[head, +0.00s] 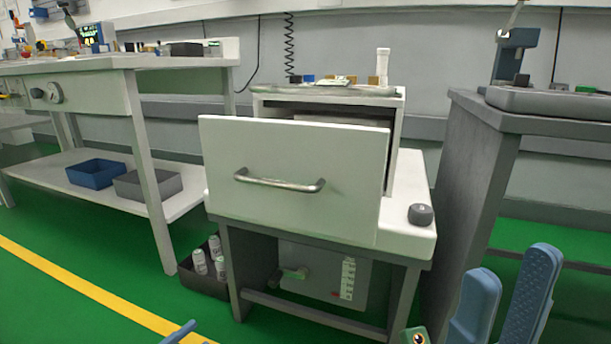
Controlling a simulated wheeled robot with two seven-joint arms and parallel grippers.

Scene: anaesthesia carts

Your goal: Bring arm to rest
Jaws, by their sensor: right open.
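My right gripper (511,270) shows at the lower right, with two blue ridged fingers spread apart and nothing between them. It is in front of the cart and to its right, clear of the drawer. A small blue tip (181,332) at the bottom edge, left of centre, appears to be part of my left gripper; the rest is out of frame. The white drawer (300,212) with a metal bar handle (279,183) stands pulled out from the cabinet on the cart. No gripper touches the handle.
A dark knob (420,214) sits on the cart's white top (402,238). A grey-topped stand (475,165) is close on the right. A white workbench (95,62) with blue and grey bins is on the left. Green floor is open at the front left.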

